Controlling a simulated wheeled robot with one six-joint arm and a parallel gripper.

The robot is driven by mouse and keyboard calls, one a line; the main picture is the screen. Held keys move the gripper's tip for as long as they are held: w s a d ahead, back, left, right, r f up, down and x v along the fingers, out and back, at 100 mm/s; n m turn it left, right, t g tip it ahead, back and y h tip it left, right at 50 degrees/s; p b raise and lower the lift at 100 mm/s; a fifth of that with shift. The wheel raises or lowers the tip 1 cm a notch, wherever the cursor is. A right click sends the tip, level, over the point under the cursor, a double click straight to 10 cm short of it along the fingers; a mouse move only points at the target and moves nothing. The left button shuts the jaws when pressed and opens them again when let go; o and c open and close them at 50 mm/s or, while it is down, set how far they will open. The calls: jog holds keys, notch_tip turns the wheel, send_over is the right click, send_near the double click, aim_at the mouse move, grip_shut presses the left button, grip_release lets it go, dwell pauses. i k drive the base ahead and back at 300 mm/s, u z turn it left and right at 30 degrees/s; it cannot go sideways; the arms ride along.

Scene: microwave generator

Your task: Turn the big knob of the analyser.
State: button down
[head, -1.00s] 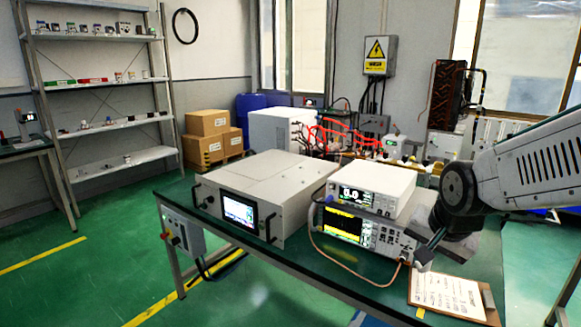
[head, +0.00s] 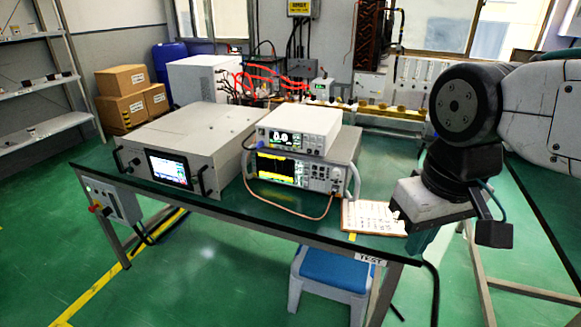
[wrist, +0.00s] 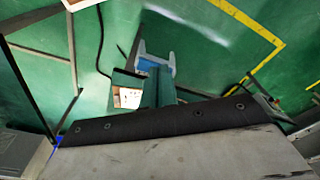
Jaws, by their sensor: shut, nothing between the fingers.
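The analyser (head: 300,175) is the lower bench instrument in the head view, with a yellow-and-black screen on its left and small controls on its right. A round knob (head: 337,171) shows faintly at the right of its front panel; its details are too small to tell. My gripper (head: 404,214) is at the right in the head view, in front of and to the right of the analyser, apart from it. It is shut and empty; its fingers are hard to make out. The wrist view does not show the knob.
A white meter (head: 298,132) sits on the analyser. A large grey unit (head: 175,150) stands to the left. A cable (head: 290,214) loops before the analyser. A clipboard (head: 370,216) lies near the bench edge. A blue-topped stool (head: 333,270) stands below.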

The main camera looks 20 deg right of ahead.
aim_at(336, 173)
jog(key=u, duration=0.55)
jog(key=k, duration=1.3)
jog(key=z, duration=0.05)
jog(key=i, duration=0.5)
jog(key=z, duration=0.8)
jog(key=i, duration=1.05)
jog(key=u, duration=0.3)
